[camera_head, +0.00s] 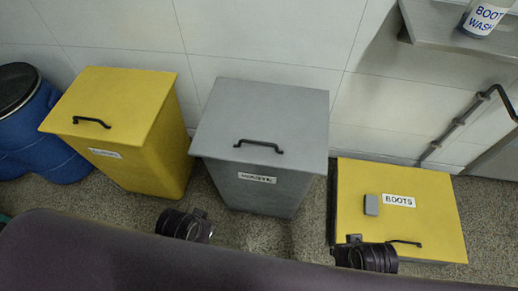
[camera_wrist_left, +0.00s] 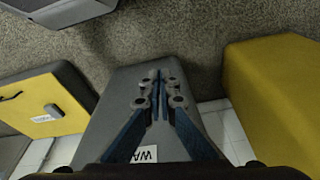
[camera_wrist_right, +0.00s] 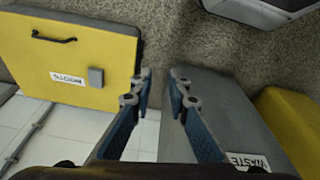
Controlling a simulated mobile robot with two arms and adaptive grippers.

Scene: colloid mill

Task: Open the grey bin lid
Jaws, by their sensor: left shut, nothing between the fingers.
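The grey bin (camera_head: 256,190) stands in the middle of the head view with a white label on its front. Its flat grey lid (camera_head: 265,108) is down, with a black handle (camera_head: 259,145) near the front edge. My left gripper (camera_wrist_left: 159,82) is shut and empty, with the grey bin (camera_wrist_left: 120,88) behind its fingers in the left wrist view. My right gripper (camera_wrist_right: 163,82) is open and empty, with the grey bin (camera_wrist_right: 215,105) to the right of its fingers in the right wrist view. In the head view only dark wrist parts show; the fingers are hidden.
A yellow bin (camera_head: 160,140) with a black handle stands left of the grey bin. A blue barrel (camera_head: 55,135) is at the far left. A low yellow boots box (camera_head: 400,225) stands at right. A metal shelf (camera_head: 440,25) juts from the wall at upper right.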

